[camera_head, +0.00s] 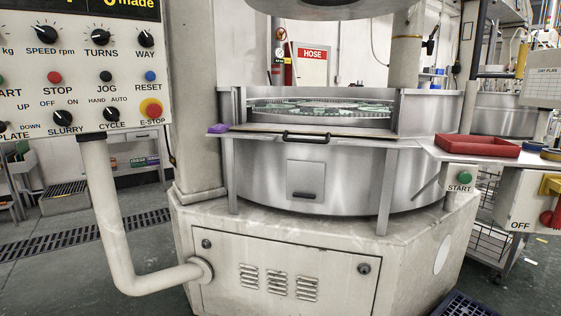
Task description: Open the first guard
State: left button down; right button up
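A round steel lapping machine (255,170) stands in front of me on a pale base. Between two upright posts at its front is an opening with a flat ledge-like panel (260,132) along the bottom. A black bar handle (306,136) sits at the middle of this panel's front edge. I take this to be the guard; whether it is fully lowered I cannot tell. Through the opening I see the plate with greenish round parts (325,107). Neither of my grippers is in view.
A control panel (80,70) on a bent pipe (110,220) stands close at left. A purple object (218,128) lies at the ledge's left end. At right are a red tray (477,146) on a shelf, a START button (464,177) and a red-yellow switch (550,217).

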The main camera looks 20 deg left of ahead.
aim_at(327, 130)
jog(key=z, duration=0.95)
jog(key=i, duration=1.3)
jog(key=u, duration=0.8)
